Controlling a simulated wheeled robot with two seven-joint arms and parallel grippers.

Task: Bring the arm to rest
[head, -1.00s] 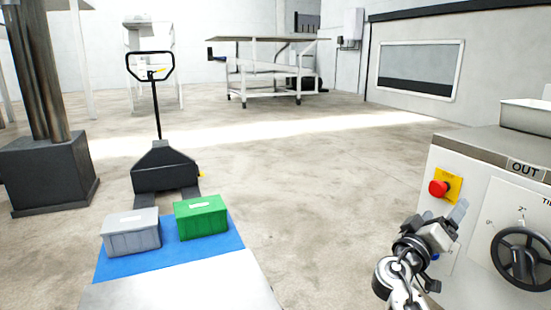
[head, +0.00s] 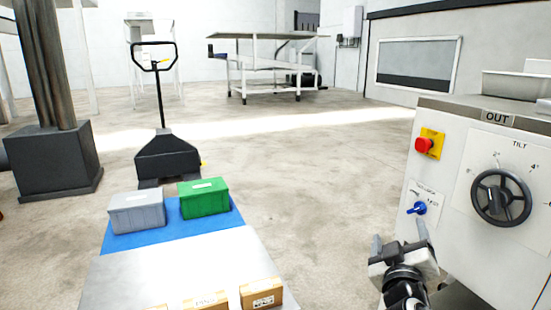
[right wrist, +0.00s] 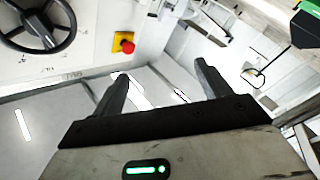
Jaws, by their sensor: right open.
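My right gripper (head: 401,243) is at the lower right of the head view, in front of the white machine (head: 440,170). Its two fingers stand apart with nothing between them. In the right wrist view the open fingers (right wrist: 160,85) also show, with empty space between them. The tip of the right finger is close to a blue switch (head: 418,208) in the head view; I cannot tell whether they touch. My left gripper is not in view.
The machine carries a red button on a yellow plate (head: 429,143) and a black tilt handwheel (head: 501,194). A metal table (head: 190,265) holds grey (head: 137,212) and green (head: 204,197) bins and several cardboard boxes (head: 261,293). Open floor (head: 300,180) lies between.

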